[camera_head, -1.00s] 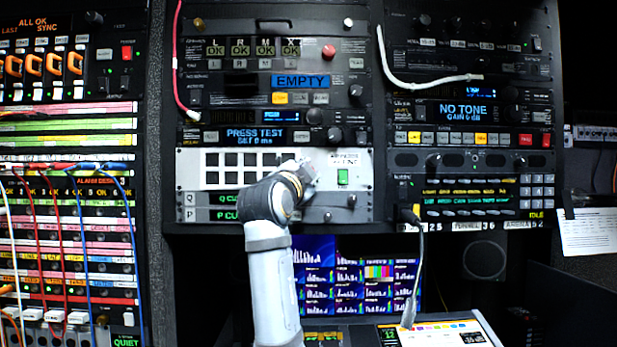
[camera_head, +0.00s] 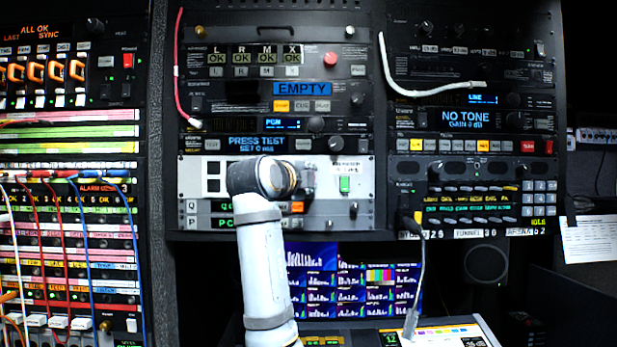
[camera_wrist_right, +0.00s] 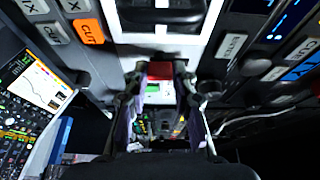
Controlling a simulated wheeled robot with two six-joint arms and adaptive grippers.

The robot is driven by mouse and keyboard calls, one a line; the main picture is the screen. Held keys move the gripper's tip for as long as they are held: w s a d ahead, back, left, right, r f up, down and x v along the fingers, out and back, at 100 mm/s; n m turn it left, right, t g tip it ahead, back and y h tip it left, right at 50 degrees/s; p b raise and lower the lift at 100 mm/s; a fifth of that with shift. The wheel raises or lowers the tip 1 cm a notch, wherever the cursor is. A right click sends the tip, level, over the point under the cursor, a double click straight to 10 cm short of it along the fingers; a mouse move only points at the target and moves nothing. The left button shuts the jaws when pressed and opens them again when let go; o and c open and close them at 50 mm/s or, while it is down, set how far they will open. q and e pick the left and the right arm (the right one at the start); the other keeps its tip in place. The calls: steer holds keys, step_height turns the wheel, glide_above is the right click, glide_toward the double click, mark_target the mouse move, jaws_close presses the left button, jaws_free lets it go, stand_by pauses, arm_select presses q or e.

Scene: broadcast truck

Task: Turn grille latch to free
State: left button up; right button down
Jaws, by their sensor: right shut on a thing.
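The white grille panel (camera_head: 187,181) with dark square openings is in the middle rack in the head view. My right gripper (camera_head: 308,180) is at the panel's right half, left of a small green square (camera_head: 345,184). My wrist covers part of the panel and most of the latch. In the right wrist view my gripper (camera_wrist_right: 162,98) is shut on the grille latch, which is largely hidden between the fingers. A red block (camera_wrist_right: 160,70) shows between the fingertips. I cannot read how far the latch is turned. My left gripper is not in view.
An orange button (camera_head: 297,207) sits just below the gripper. A red cable (camera_head: 178,75) and a white cable (camera_head: 400,88) hang on the racks. A desk with a bright screen (camera_head: 445,334) lies below. The patch bay with cables (camera_head: 66,230) is at left.

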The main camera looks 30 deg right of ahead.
stand_by(0.4)
steer(key=c, duration=1.1)
jaws_free()
steer(key=v, duration=0.7)
steer(key=shift+s+a, duration=0.1)
steer(key=shift+a, duration=0.1)
